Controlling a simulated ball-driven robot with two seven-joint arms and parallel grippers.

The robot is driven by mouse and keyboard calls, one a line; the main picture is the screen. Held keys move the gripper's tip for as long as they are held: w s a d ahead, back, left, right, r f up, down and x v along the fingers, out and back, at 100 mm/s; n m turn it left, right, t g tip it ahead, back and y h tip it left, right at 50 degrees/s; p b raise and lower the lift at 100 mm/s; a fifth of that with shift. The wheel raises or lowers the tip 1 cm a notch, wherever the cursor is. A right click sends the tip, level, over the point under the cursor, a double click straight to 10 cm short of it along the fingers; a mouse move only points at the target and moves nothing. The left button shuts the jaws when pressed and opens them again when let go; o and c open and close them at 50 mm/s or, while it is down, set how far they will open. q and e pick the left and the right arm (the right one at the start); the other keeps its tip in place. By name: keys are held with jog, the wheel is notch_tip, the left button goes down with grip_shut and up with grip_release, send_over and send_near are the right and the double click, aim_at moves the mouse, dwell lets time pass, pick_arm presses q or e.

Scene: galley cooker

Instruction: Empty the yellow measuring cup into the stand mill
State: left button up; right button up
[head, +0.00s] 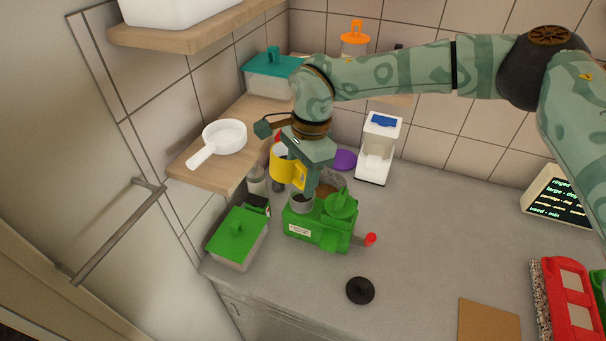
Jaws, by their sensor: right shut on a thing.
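The yellow measuring cup (283,168) is in the head view, left of centre, held up above the counter. My right gripper (303,178) reaches down from above and is shut on the cup at its handle side, partly hiding it. The cup's contents cannot be made out. The green stand mill (318,228) stands on the counter just below, with a grey round opening (302,203) at its left, close under the cup and gripper. A crank with a red knob (370,239) sticks out at its right. My left gripper is not in view.
A green-lidded container (237,236) stands left of the mill. A white pan (221,139) sits on the wooden shelf. A white appliance (378,150) and a purple item (344,160) are behind. A black disc (360,290) lies in front. The counter's right middle is clear.

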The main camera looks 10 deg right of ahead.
jog(key=shift+d, duration=0.1)
jog(key=shift+s+y, duration=0.1)
jog(key=shift+y, duration=0.3)
jog(key=shift+r+g+y, duration=0.35)
jog(key=shift+g+y, duration=0.25)
jog(key=shift+y, duration=0.2)
jog(key=shift+g+y+b, duration=0.3)
jog(key=shift+y+b, duration=0.25)
jog(key=shift+y, duration=0.35)
jog(key=shift+r, duration=0.1)
jog(key=shift+a+r, duration=0.1)
jog(key=shift+a, duration=0.1)
